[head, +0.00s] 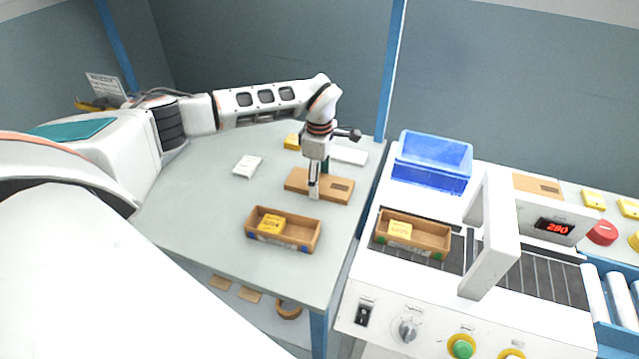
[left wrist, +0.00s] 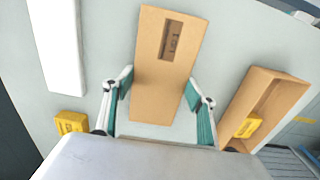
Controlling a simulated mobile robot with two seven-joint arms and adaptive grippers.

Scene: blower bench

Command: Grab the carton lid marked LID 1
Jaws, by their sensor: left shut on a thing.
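The tan carton lid (head: 336,187) is a flat board on the grey table, with a dark printed label near its right end. My left gripper (head: 314,192) points down over the lid's middle. In the left wrist view its green-padded fingers (left wrist: 158,92) are on the lid's two long edges, shut on it. I cannot tell whether the lid is lifted off the table. My right gripper is not in view.
An open carton (head: 306,233) with a yellow block stands in front of the lid. A white bar (head: 348,155), a yellow block (head: 292,142) and a white item (head: 247,167) lie around. Right are a blue bin (head: 432,160), another carton (head: 437,239) and a second tan board (head: 536,186).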

